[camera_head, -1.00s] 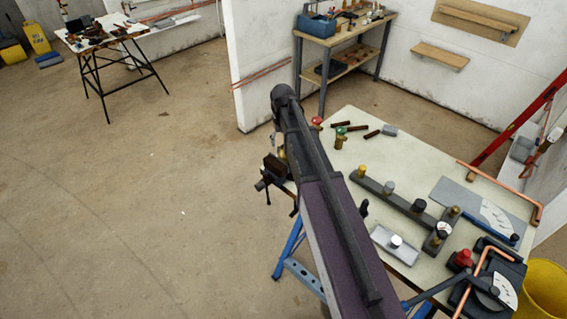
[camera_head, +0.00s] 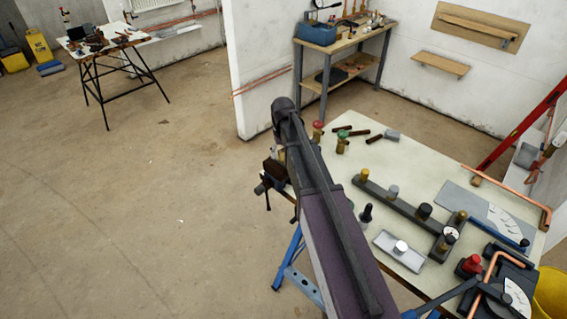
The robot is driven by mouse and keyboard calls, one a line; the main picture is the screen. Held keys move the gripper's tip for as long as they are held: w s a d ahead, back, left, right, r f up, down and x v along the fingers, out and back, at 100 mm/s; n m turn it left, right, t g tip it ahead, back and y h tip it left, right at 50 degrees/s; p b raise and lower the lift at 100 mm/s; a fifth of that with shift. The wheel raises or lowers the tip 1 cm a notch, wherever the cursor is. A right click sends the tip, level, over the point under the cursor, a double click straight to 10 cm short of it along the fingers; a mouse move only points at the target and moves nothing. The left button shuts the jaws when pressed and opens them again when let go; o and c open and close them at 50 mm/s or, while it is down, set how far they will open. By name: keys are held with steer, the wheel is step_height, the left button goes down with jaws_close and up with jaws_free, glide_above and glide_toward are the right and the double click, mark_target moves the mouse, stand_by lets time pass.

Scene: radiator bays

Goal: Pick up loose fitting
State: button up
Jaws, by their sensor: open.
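My arm (camera_head: 315,195) rises from the bottom of the picture across the left part of the worktable (camera_head: 435,172); my gripper is not visible. Which piece is the loose fitting I cannot tell. A black-topped fitting (camera_head: 366,213) stands upright on the table just right of my arm. A pale round-topped fitting (camera_head: 400,247) stands in a shallow grey tray (camera_head: 383,240). Brass valves with a red head (camera_head: 318,127) and a green head (camera_head: 342,135) stand near the table's far left edge. A dark manifold bar (camera_head: 405,207) carries several capped fittings.
Brown pipe pieces (camera_head: 360,134) lie at the table's far side. A vise (camera_head: 272,178) sits at the left edge. Copper pipe (camera_head: 500,190), a red level (camera_head: 530,125) and a yellow bucket (camera_head: 552,295) are at the right. The floor at left (camera_head: 130,210) is clear.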

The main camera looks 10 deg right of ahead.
jaws_close()
steer(key=shift+r, duration=0.1)
steer(key=shift+r+p, duration=0.5)
steer(key=shift+p, duration=0.1)
